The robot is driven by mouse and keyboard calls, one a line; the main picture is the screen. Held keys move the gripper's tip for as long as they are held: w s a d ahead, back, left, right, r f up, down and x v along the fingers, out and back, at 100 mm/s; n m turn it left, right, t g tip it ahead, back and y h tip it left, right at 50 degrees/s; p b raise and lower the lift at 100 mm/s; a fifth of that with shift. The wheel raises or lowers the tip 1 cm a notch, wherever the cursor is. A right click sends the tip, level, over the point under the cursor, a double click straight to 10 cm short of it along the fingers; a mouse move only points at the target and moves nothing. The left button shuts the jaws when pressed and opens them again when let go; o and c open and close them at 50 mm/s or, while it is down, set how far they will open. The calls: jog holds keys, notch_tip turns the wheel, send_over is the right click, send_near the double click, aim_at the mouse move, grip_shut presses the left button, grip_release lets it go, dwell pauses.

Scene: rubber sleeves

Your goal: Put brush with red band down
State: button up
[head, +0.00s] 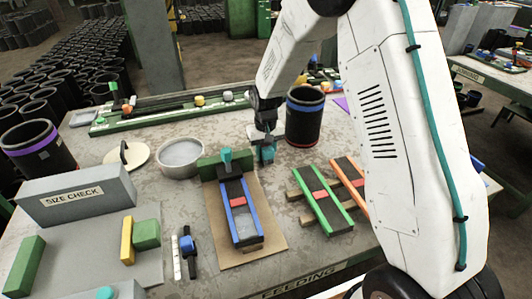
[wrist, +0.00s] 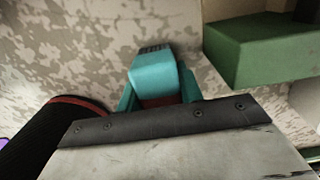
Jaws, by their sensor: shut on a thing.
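My gripper (head: 266,152) is low over the table, between the green block of the central fixture and the black sleeve with a blue band. In the wrist view my gripper (wrist: 158,97) is shut on the brush with red band (wrist: 154,72). Its teal part shows between the teal fingers, with a dark ribbed edge at the far end and a dull red patch nearer the plate. The rest of the brush is hidden by the plate. I cannot tell whether it touches the table.
The black sleeve (head: 305,118) stands just right of my gripper. A round metal dish (head: 181,158) is further left. Strips on wooden supports (head: 323,205) lie front right.

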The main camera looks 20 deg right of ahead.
jog(key=shift+f, duration=0.25)
jog(key=o, duration=1)
jog(key=shift+c, duration=0.2)
